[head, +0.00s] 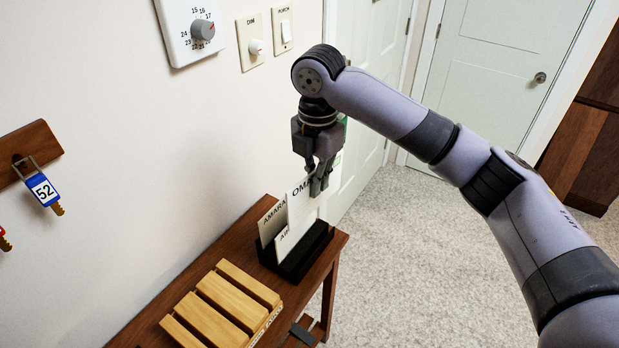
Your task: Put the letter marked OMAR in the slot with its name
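The white letter marked OMAR (301,207) stands upright at a black letter rack (305,257) on the wooden table. Only "OMA" of its name can be read. My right gripper (318,185) points down at its top right edge, with the fingers close together on the letter. A letter marked AMARA (270,222) stands behind on the left. My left gripper is out of view.
The wall behind has a dial (203,29), a DIM knob (255,47) and a PORCH switch (286,31). A key rack (28,152) with a blue tag 52 (43,189) hangs at left. Open carpet (410,260) lies right of the table (329,258).

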